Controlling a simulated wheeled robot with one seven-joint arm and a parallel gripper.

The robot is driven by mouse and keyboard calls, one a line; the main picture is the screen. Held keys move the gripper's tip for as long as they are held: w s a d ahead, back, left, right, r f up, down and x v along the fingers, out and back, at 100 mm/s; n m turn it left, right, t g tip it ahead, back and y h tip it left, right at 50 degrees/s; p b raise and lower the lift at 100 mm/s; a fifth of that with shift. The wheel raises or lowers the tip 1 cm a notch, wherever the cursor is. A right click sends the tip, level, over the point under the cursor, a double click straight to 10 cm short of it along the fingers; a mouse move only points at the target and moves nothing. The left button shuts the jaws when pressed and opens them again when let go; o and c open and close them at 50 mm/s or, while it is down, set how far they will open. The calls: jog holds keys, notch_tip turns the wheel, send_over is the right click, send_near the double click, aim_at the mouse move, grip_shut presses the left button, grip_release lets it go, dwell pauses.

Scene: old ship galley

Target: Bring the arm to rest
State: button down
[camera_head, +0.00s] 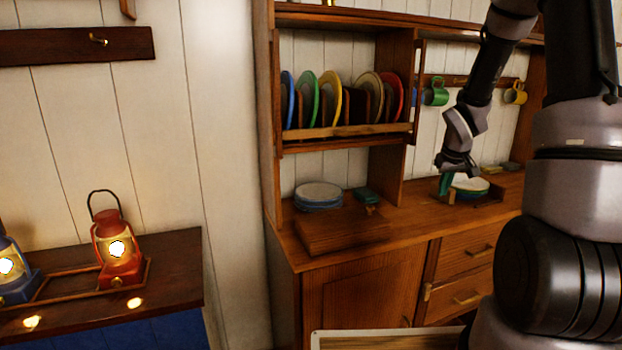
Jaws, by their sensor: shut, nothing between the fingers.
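My arm comes down from the top right of the head view, with its thick lower links filling the right edge. My gripper (456,166) points down over the right part of the wooden counter (405,231). It is shut and holds nothing. I cannot tell whether the fingers touch any of these.
A rack of several coloured plates (331,97) hangs above the counter. Mugs (435,93) hang behind my arm. A red lantern (117,251) and a blue lantern (14,270) stand at left.

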jog(key=s+a+r+m+t, duration=0.1)
jog(key=s+a+r+m, duration=0.15)
jog(key=s+r, duration=0.45)
jog(key=s+a+r+m, duration=0.1)
jog(key=s+a+r, duration=0.25)
jog(key=r, duration=0.65)
jog(key=s+a+r+y, duration=0.1)
jog(key=s+a+r, duration=0.1)
jog(key=s, duration=0.3)
jog(key=s+a+r+m+t+y, duration=0.1)
jog(key=s+a+r, duration=0.1)
jog(key=s, duration=0.3)
jog(key=s+a+r+y, duration=0.1)
jog(key=s+a+r, duration=0.2)
jog(key=s, duration=0.2)
jog(key=shift+s+a+m, duration=0.25)
jog(key=shift+s+m, duration=0.1)
jog(key=shift+r, duration=0.1)
